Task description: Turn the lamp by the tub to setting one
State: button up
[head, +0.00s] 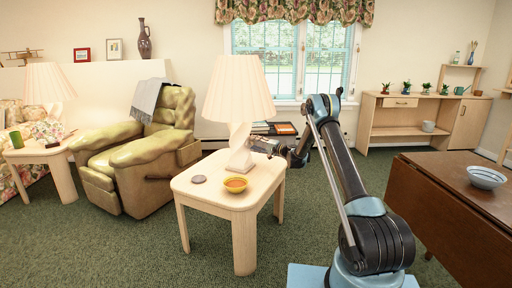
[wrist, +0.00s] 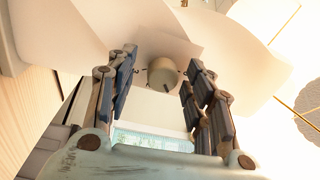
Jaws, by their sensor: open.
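A lamp with a cream pleated shade (head: 238,90) and a twisted white base (head: 240,145) stands on a pale wooden side table (head: 210,190). A small yellow bowl with orange contents (head: 236,184) is in front of it. My gripper (head: 266,144) is at the right side of the lamp base. In the wrist view, a round beige knob (wrist: 163,74) with small dark marks around it sits on the white base. My open gripper (wrist: 162,64) has one finger on each side of the knob, with gaps visible. Which mark the knob points at is too small to tell.
A grey disc (head: 199,179) lies on the side table. A second lamp (head: 48,85) stands on another table at the left, with a green can (head: 16,140). An olive armchair (head: 140,150) is between them. A brown table (head: 440,190) with a bowl (head: 486,177) stands at right.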

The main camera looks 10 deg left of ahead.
jog(key=shift+d, duration=0.1)
jog(key=v, duration=1.1)
jog(key=shift+d, duration=0.45)
jog(key=shift+s+f, duration=0.1)
